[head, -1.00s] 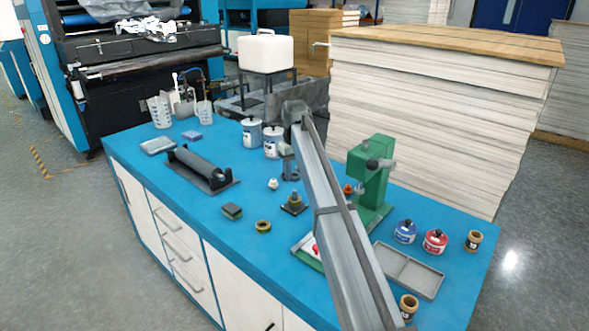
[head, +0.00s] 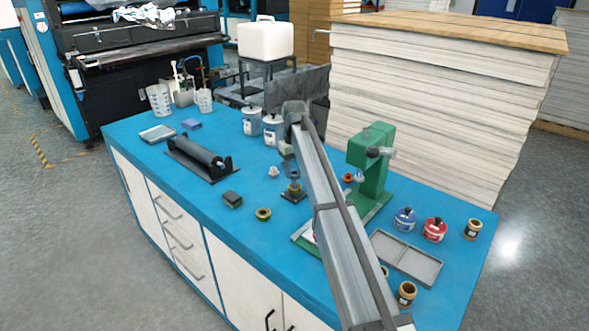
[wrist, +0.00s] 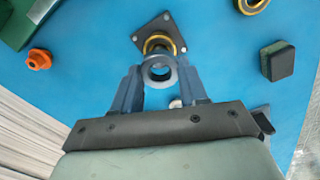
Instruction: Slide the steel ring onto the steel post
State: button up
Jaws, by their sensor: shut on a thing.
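My gripper (wrist: 159,78) is shut on the steel ring (wrist: 160,72), a grey ring held flat between the two blue-grey fingertips. The steel post stands on a black square base plate (wrist: 181,34) with a brass-coloured ring (wrist: 158,39) around its foot. In the wrist view the held ring overlaps the near side of the brass ring and hides much of the post. I cannot tell whether the post's tip is inside the ring's hole. In the head view my gripper (head: 291,168) is right above the post's base plate (head: 294,195); the held ring is too small to make out there.
A loose brass ring (head: 263,214) and a dark block (head: 232,199) lie to the left of the post. A green press (head: 370,165) and an orange knob (wrist: 39,60) are to its right. A black roller stand (head: 203,161) is farther left.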

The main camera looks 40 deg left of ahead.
aim_at(294, 177)
jog(key=shift+f, duration=1.8)
dwell(1.2)
jog(key=o, duration=1.7)
jog(key=shift+r, duration=0.15)
jog(key=shift+r, duration=4.35)
